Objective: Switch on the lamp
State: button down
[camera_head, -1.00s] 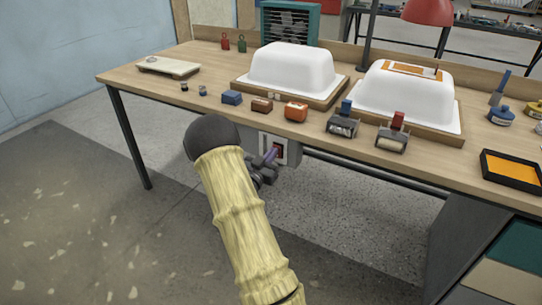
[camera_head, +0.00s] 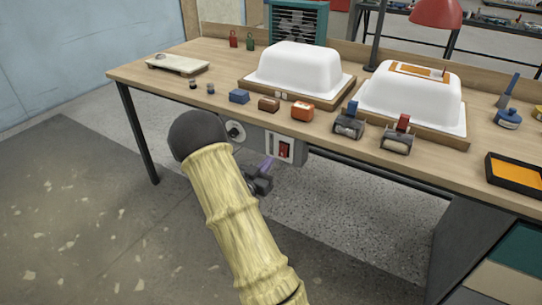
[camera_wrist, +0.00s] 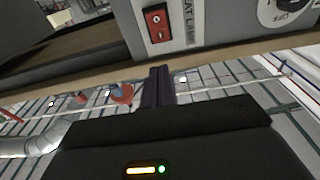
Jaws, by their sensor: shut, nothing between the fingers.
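The red lamp (camera_head: 437,12) hangs at the upper right over the workbench, its top cut off by the picture; I cannot tell whether it is lit. A red rocker switch (camera_head: 284,150) sits on a grey box under the bench's front edge. In the wrist view the switch (camera_wrist: 156,20) is near the top, beside a label partly reading "AT LAM". My gripper (camera_head: 269,162) is just left of and below the switch. Its purple fingers (camera_wrist: 158,75) are shut and empty, pointing toward the panel below the switch, with a gap showing in the picture.
A round dial (camera_head: 235,131) marked OFF in the wrist view (camera_wrist: 287,12) is left of the switch in the head view. The workbench (camera_head: 225,72) carries two white tub shells (camera_head: 300,65), small blocks and rollers. Open floor lies in front.

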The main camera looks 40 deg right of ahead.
jog(key=v, duration=0.6)
jog(key=shift+w+a+r+p, duration=0.2)
jog(key=shift+r+p, duration=0.15)
jog(key=shift+r, duration=0.4)
jog(key=shift+w, duration=0.1)
